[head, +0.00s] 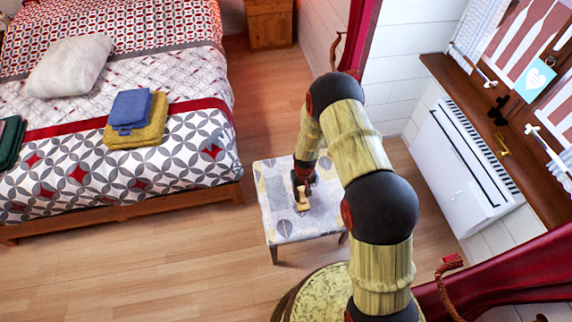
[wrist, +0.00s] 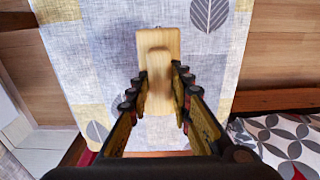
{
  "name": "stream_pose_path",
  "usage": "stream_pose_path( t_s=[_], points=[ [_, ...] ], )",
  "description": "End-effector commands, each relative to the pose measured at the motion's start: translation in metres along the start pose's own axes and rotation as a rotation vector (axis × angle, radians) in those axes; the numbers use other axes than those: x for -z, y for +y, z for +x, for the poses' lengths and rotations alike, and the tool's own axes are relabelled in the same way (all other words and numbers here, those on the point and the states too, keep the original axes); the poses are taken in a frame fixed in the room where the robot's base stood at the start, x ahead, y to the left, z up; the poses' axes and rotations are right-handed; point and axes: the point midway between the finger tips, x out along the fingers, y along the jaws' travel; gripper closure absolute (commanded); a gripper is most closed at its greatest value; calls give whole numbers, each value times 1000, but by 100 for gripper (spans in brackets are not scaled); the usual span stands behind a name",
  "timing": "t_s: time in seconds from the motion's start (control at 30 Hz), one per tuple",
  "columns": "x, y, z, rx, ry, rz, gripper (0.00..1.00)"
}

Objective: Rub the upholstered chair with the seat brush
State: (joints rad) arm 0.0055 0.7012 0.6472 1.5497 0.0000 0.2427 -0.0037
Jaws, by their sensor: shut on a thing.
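The upholstered chair (head: 274,208) is a low, backless seat in pale grey and yellow leaf-patterned fabric, in the middle of the head view. Its seat fills most of the wrist view (wrist: 95,62). The seat brush (wrist: 158,84) is a light wooden block with a raised grip; it also shows in the head view (head: 302,205). My gripper (head: 303,180) is over the seat, shut on the brush's grip, and its fingers flank the grip in the wrist view (wrist: 156,90). The brush's underside is hidden, so I cannot tell whether it touches the fabric.
A bed (head: 190,175) with folded blue and yellow towels (head: 135,120) stands left of the chair. A white heater (head: 462,170) is on the wall at right, under a wooden sill (head: 480,105). Wooden floor (head: 150,270) is clear in front of the bed.

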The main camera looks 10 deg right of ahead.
Motion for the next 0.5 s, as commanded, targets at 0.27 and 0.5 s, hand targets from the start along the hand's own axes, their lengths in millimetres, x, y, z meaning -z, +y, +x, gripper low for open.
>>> stream_pose_path(
  t_s=[0.27, 0.5],
  points=[
    [4, 0, -20, 0, -1, 0, 99],
    [4, 0, -19, 0, -1, 0, 99]
  ],
)
